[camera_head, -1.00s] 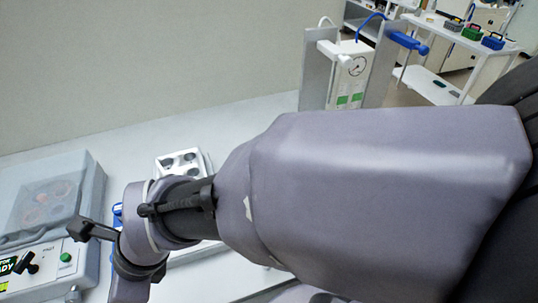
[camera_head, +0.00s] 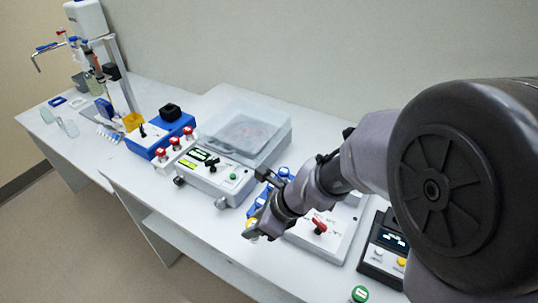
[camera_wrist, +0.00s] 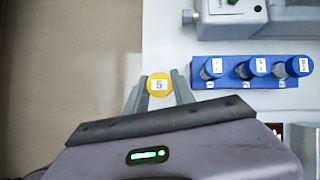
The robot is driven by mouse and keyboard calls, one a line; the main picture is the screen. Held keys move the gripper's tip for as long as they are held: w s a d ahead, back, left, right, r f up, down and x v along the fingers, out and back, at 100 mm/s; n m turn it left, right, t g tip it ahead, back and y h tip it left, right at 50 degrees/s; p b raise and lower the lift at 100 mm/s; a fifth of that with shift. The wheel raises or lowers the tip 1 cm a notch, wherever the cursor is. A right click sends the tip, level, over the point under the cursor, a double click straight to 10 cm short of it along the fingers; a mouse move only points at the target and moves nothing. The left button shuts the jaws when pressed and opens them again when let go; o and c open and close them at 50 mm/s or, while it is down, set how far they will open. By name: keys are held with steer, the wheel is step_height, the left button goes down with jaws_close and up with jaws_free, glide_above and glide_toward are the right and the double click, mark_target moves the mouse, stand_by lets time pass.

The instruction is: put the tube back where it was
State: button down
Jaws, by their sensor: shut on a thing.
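A tube with a yellow cap marked 5 (camera_wrist: 159,84) is between the two fingers of my gripper (camera_wrist: 160,92) in the wrist view. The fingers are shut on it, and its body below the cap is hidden. In the head view, the yellow cap (camera_head: 250,223) shows at the end of my gripper (camera_head: 257,230), near the bench's front edge. A blue rack (camera_wrist: 232,82) right of my gripper in the wrist view holds several blue-capped tubes with labels. The rack also shows in the head view (camera_head: 258,203), partly behind my gripper. I cannot tell whether it has an empty place.
A device with a clear lid (camera_head: 245,130) stands left of my gripper. A panel with a red knob (camera_head: 319,226) and a dark display box (camera_head: 383,247) stand to the right. Farther left are red-topped parts (camera_head: 173,143) and a blue box (camera_head: 160,135). The wall runs behind.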

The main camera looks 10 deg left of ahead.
mark_target(253, 241)
steer(key=f+b, duration=0.1)
steer(key=f, duration=0.1)
steer(key=f+b, duration=0.1)
steer(key=f, duration=0.1)
steer(key=shift+w+b, duration=0.2)
steer(key=shift+b, duration=0.2)
steer(key=shift+r, duration=0.25)
steer(key=shift+f, duration=0.2)
steer(key=c, duration=1.1)
jaws_free()
steer(key=shift+o, duration=0.2)
steer(key=shift+r, duration=0.1)
